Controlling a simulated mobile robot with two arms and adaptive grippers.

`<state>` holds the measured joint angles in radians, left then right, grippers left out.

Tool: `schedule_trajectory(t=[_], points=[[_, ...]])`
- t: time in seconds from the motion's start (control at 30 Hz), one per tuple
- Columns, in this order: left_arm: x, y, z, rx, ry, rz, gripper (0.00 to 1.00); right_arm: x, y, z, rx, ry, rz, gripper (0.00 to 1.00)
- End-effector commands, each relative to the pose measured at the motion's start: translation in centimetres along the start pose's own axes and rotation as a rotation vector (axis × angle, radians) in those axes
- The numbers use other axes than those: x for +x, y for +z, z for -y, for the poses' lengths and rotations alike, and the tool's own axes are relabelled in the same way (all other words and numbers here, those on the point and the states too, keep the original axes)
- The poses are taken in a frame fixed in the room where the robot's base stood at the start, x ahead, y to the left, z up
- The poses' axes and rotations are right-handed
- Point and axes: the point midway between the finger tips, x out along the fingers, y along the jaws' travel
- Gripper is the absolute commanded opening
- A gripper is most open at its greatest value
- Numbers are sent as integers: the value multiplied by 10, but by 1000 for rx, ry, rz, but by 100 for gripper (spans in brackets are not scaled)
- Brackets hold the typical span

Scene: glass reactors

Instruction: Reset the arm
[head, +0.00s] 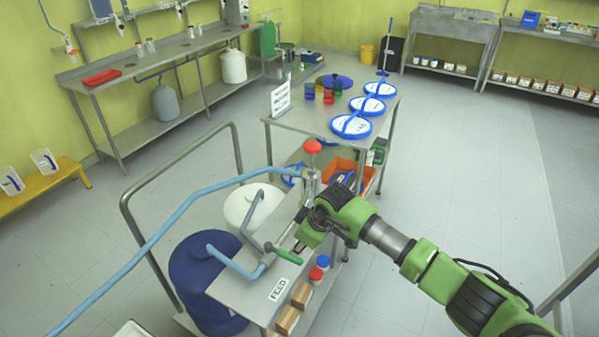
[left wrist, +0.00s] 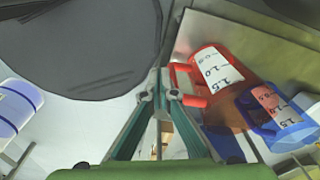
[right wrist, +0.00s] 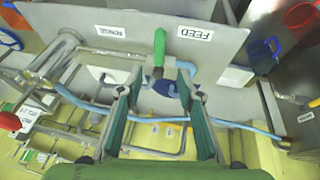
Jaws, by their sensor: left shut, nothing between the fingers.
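My right arm comes in from the right in the head view. Its gripper (head: 302,216) is over the steel cart, near the green-handled valve (head: 287,257). In the right wrist view the right gripper (right wrist: 160,78) has its two fingers wide apart. The green handle (right wrist: 159,48) shows in line with the gap, and no grip on it is visible. My left gripper (left wrist: 161,82) shows only in the left wrist view, with its fingertips together and empty. A red measuring jug (left wrist: 215,75) and a blue one (left wrist: 275,120) appear right beside it.
The floor at right (head: 470,190) is clear.

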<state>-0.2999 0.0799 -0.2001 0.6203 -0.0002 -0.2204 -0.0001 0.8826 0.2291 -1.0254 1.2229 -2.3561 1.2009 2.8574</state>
Motion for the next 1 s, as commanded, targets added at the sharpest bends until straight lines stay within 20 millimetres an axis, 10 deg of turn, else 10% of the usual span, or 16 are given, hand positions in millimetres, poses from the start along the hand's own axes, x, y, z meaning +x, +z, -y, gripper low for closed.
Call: schedule_trajectory(t=[0.17, 0.5, 0.67, 1.0], points=[[2, 0, 0, 0, 0, 0, 0, 9, 1, 13, -8, -45, -25, 34], [14, 1, -1, 0, 0, -1, 0, 67, -11, 115, 9, -354, -471, 34], [19, 1, -1, 0, 0, -1, 0, 91, 1, 123, 130, -308, -687, 34], [31, 2, -1, 0, 0, -1, 0, 176, 147, 112, 484, 54, -694, 34]])
